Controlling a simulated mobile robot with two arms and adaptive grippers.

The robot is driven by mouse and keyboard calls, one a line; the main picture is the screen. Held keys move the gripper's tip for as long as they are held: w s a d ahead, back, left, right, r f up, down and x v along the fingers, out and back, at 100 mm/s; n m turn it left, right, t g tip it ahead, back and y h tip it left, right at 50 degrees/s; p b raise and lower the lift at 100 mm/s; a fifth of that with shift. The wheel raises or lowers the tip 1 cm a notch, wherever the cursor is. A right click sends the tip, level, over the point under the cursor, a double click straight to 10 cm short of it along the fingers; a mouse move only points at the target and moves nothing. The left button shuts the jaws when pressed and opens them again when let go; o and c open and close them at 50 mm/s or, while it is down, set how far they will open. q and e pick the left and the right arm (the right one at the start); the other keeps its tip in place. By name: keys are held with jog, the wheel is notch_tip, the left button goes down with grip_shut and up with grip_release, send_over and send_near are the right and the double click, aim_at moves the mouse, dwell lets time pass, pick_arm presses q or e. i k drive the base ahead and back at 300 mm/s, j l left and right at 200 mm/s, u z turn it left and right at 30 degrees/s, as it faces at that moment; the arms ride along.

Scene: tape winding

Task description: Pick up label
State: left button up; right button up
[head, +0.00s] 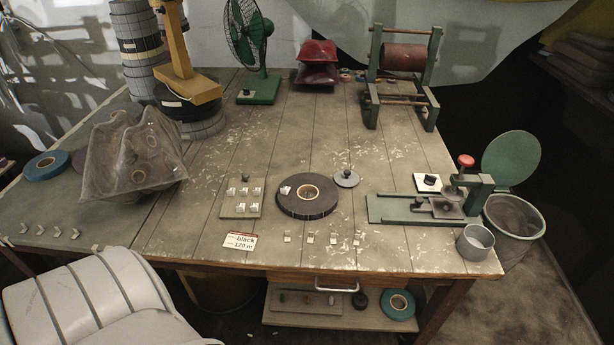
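A white label (241,241) with a dark red top strip reads "black" and "120 m". It lies flat near the front edge of the wooden table (360,258). A large black tape roll (318,210) with a small white piece on top lies behind it to the right. A small board (226,212) with several white pieces and a black knob lies just behind the label. Neither of my grippers shows in the head view.
A green fixture (390,209) with a red knob and a metal cup (475,243) stand at the right. A plastic-covered bundle (135,165), a green fan (248,45) and a roller stand (372,100) stand farther back. Small pale pieces (310,239) lie right of the label.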

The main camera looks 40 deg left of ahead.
aim_at(286, 188)
jog(key=i+l+u, duration=0.25)
jog(key=i+u, duration=0.15)
jog(key=i+l+u, duration=0.35)
jog(key=i+l, duration=0.05)
jog(key=i, duration=0.05)
